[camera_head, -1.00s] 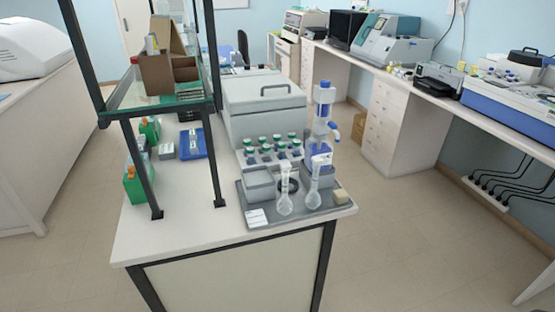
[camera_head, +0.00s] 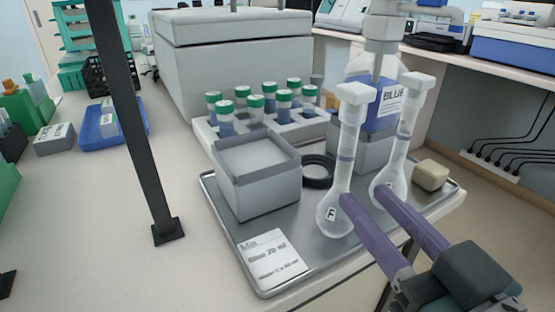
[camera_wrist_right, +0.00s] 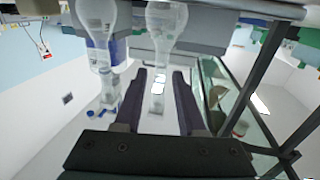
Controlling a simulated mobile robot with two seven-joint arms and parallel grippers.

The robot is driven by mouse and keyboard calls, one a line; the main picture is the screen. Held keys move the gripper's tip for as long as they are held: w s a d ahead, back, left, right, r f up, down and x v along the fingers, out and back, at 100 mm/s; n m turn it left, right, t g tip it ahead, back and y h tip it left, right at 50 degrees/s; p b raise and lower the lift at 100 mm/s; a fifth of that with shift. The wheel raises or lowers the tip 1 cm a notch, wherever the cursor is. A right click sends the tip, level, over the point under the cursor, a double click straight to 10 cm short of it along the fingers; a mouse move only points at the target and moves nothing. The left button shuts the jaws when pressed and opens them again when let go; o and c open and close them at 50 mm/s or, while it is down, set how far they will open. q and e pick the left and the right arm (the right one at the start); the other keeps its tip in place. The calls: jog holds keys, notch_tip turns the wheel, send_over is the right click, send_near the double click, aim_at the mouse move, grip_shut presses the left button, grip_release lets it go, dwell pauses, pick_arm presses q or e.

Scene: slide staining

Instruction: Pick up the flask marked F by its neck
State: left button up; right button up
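The flask marked F (camera_head: 333,212) is clear, with a round bulb, a long neck and a pale square stopper. It stands upright on the grey tray (camera_head: 226,232). A similar flask (camera_head: 400,165) stands just right of it. My right gripper (camera_head: 364,196) is open and empty, its purple fingers pointing at the bulbs from the lower right. One fingertip overlaps the F bulb's edge in the head view; contact cannot be told. In the right wrist view, which looks inverted, the F flask (camera_wrist_right: 165,22) lines up between the open fingers (camera_wrist_right: 156,74). My left gripper is not in view.
A grey box (camera_head: 255,190), a black ring (camera_head: 318,172), a label card (camera_head: 270,258) and a sponge-like block (camera_head: 430,175) share the tray. Behind stand a rack (camera_head: 225,140) of green-capped tubes and a blue-labelled bottle (camera_head: 391,100). A dark post (camera_head: 136,130) rises at left.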

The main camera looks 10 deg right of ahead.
aim_at(349, 179)
jog(key=w, duration=0.3)
jog(key=shift+w+a, duration=0.15)
jog(key=shift+a, duration=0.05)
jog(key=shift+w+a+f+b, duration=0.1)
jog(key=shift+w+a+b, duration=0.2)
jog(key=shift+w, duration=1.25)
jog(key=shift+w+a+b, duration=0.1)
jog(key=shift+w+a, duration=0.25)
jog(key=shift+w, duration=1.15)
grip_shut()
